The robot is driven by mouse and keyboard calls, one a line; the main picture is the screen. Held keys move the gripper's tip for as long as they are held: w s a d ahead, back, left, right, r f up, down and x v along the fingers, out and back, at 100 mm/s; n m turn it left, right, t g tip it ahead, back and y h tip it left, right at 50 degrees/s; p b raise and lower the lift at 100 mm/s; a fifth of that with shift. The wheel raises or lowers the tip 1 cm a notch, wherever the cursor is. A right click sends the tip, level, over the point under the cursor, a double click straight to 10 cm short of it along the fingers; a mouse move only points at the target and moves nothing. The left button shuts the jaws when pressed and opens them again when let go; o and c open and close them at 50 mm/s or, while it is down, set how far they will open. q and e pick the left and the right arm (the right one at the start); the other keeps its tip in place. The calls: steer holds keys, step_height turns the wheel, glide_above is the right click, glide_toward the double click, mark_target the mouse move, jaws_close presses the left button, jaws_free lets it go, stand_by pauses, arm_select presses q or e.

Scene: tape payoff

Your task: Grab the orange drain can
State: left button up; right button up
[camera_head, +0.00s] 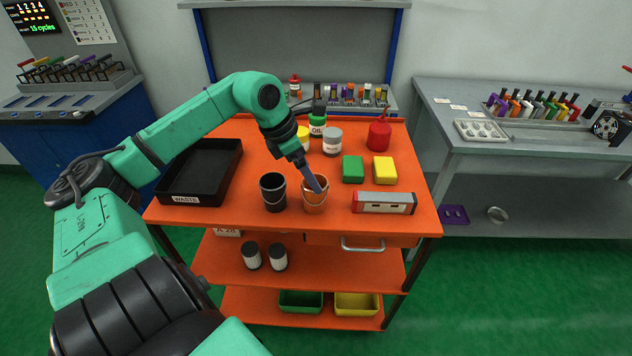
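The orange drain can (315,204) stands upright near the front edge of the orange cart top, with a thin wire handle across its front. A matching dark can (273,197) stands just left of it. My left gripper (317,186) points down from above at the orange can's mouth. A grey finger overlaps the can's rim and opening. I cannot tell whether the fingers touch the can or how far apart they are. My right gripper is not in view.
A black waste tray (222,181) lies at the left of the cart top. A grey and red box (384,203) is right of the can. Green (353,169) and yellow (385,170) blocks, jars and a red can (379,134) stand behind.

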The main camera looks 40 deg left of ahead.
mark_target(315, 194)
arm_select(q)
steer(key=x, duration=0.3)
steer(key=shift+s+d+f, duration=0.15)
steer(key=shift+f, duration=0.2)
steer(key=shift+w+f+b, duration=0.15)
steer(key=shift+w+b, duration=0.05)
steer(key=shift+b, duration=0.1)
steer(key=shift+d, duration=0.1)
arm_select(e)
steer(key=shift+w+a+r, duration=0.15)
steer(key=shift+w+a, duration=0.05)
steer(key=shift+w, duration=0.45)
arm_select(q)
steer(key=shift+c, duration=0.3)
steer(key=c, duration=1.3)
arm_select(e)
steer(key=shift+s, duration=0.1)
arm_select(q)
steer(key=shift+c, duration=0.2)
